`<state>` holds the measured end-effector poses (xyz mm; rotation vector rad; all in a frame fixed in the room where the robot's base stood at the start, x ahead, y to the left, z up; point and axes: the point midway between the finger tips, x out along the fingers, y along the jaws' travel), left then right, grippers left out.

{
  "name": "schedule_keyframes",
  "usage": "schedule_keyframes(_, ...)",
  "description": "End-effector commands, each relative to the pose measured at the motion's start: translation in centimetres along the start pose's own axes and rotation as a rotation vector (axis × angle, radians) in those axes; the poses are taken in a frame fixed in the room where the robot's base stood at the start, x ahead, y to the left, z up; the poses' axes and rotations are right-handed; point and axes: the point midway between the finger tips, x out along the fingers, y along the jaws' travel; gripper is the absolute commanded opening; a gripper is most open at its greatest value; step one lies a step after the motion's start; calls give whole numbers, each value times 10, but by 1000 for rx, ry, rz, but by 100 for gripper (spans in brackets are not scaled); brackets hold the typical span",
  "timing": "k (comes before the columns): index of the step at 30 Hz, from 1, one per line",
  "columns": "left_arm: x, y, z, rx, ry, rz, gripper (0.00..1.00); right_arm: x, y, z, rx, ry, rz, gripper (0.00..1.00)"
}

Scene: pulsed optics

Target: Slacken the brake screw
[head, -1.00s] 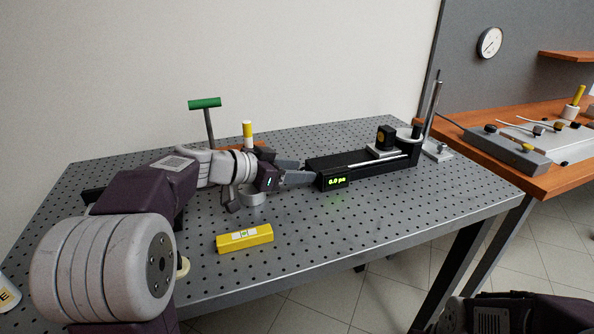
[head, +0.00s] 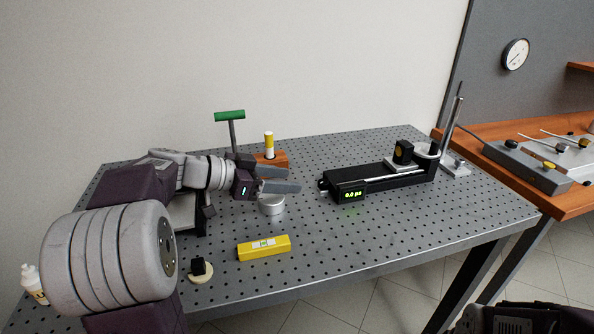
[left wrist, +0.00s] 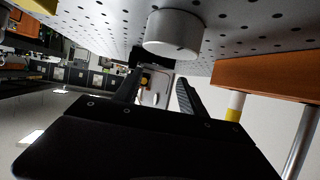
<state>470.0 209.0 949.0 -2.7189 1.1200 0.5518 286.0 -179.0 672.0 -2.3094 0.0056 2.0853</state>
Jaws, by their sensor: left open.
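The black stage (head: 375,180) with its lit green display (head: 352,195) lies along the back right of the perforated table. A small dark screw-like part (head: 324,185) shows at its left end; I cannot tell for sure that it is the brake screw. My left gripper (head: 295,178) is open and empty, left of this end and apart from it, with its fingers pointing right. In the left wrist view its two fingers (left wrist: 160,77) stand apart, with the dark stage end (left wrist: 148,60) small beyond them. My right gripper is not in view.
A silver cylinder (head: 271,206) stands just below my left gripper. A green-handled tool (head: 230,116) and a yellow-white stick (head: 269,145) stand in an orange block (head: 272,161) behind. A yellow level (head: 264,247) lies in front. The table's front right is clear.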

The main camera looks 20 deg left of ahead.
Motion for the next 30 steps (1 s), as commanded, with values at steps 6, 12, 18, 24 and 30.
schedule_keyframes(6,-2,-9,-4,24,6,60,48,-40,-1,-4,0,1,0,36)
schedule_keyframes(12,16,-7,-1,26,6,63,48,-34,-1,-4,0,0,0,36)
schedule_keyframes(18,59,-4,-1,27,6,64,48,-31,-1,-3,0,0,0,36)
schedule_keyframes(24,85,-3,-2,27,5,60,48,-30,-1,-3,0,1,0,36)
schedule_keyframes(30,90,-3,-2,26,5,58,48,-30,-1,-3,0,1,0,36)
